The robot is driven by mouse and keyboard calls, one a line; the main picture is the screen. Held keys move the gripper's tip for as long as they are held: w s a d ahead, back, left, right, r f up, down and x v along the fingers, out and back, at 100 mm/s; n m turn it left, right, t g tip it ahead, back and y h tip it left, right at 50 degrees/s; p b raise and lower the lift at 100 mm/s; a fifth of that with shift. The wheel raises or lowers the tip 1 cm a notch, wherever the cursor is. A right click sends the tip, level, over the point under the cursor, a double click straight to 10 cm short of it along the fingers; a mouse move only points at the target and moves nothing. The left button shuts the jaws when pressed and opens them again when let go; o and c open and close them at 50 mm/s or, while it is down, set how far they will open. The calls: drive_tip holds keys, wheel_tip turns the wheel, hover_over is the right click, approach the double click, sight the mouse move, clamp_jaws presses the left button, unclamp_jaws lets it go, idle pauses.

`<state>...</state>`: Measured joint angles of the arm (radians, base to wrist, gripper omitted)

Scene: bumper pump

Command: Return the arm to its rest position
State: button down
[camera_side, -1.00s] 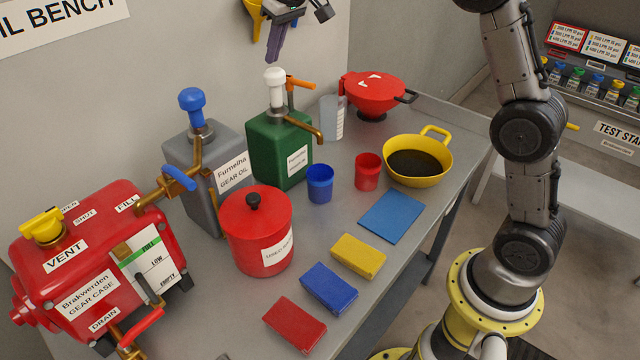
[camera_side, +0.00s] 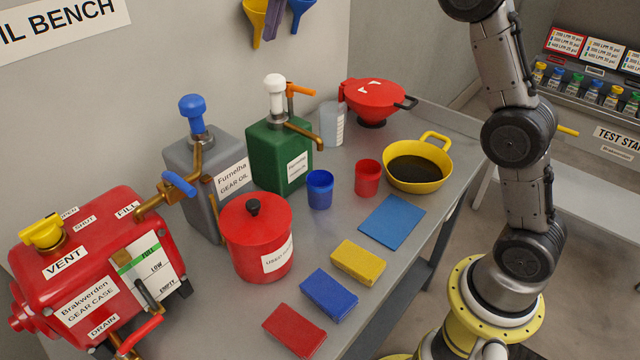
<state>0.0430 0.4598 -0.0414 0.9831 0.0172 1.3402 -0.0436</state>
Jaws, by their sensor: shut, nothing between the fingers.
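My arm (camera_side: 518,138) rises from its yellow-ringed base at the right, beside the bench. Its upper links run out of the top of the picture. My gripper is out of view, so its fingers are hidden from me. The arm touches nothing on the bench that I can see.
The grey bench (camera_side: 225,318) holds a red gear case (camera_side: 95,270), grey (camera_side: 205,165) and green (camera_side: 280,155) pump cans, a red lidded pot (camera_side: 256,235), blue (camera_side: 320,190) and red (camera_side: 368,177) cups, and a yellow pan (camera_side: 418,168). Coloured blocks lie in front. Funnels (camera_side: 255,20) hang on the wall.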

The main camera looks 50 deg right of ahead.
drive_tip(key=s+a+r+t, duration=0.1)
drive_tip(key=s+r, duration=0.3)
drive_tip(key=s, duration=0.6)
drive_tip(key=s+a+r+t, duration=0.1)
drive_tip(key=s+r, duration=0.3)
drive_tip(key=s, duration=0.6)
drive_tip(key=s+f+g, duration=0.1)
drive_tip(key=s+f, duration=1.7)
drive_tip(key=f, duration=0.2)
drive_tip(key=shift+s+f, duration=0.25)
drive_tip(key=shift+s, duration=0.05)
